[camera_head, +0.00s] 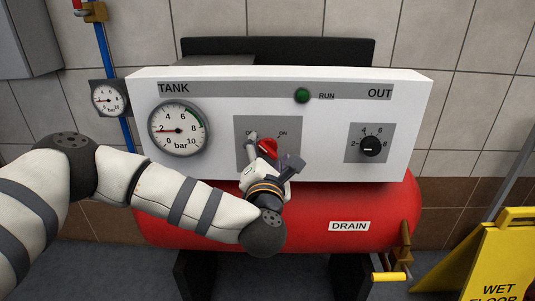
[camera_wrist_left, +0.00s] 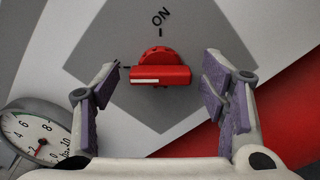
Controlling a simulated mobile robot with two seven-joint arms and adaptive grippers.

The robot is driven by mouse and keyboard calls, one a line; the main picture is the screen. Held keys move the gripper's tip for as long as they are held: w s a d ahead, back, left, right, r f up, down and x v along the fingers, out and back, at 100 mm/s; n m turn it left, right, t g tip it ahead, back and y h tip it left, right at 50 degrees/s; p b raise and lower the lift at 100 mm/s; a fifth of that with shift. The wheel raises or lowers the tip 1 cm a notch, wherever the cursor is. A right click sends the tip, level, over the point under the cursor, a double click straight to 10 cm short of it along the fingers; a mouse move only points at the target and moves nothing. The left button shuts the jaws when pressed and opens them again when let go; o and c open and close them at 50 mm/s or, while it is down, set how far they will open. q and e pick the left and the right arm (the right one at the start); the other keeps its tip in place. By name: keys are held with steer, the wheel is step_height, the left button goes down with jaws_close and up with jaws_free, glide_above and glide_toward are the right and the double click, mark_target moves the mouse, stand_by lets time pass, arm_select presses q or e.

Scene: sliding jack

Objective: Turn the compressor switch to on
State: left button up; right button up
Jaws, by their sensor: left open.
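The compressor switch is a red knob (camera_wrist_left: 161,71) on a grey diamond-shaped plate in the left wrist view. Its bar lies horizontal there, and its white line points left toward a tick mark. The ON label (camera_wrist_left: 160,17) and its tick are above the knob. My left gripper (camera_wrist_left: 161,85) is open, its purple-padded fingers on either side of the knob with gaps between. In the head view the red knob (camera_head: 268,146) shows between the fingers of my left gripper (camera_head: 271,150), which hides part of the switch plate. My right gripper is not in view.
The white panel (camera_head: 330,140) carries a TANK gauge (camera_head: 179,128), a dark green RUN lamp (camera_head: 302,95) and a black OUT knob (camera_head: 370,146). A red tank (camera_head: 330,205) with a yellow drain lever (camera_head: 389,276) bulges out below. A yellow floor sign (camera_head: 490,262) stands at right.

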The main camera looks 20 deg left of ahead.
arm_select(q)
steer(key=shift+c, duration=0.6)
steer(key=c, duration=1)
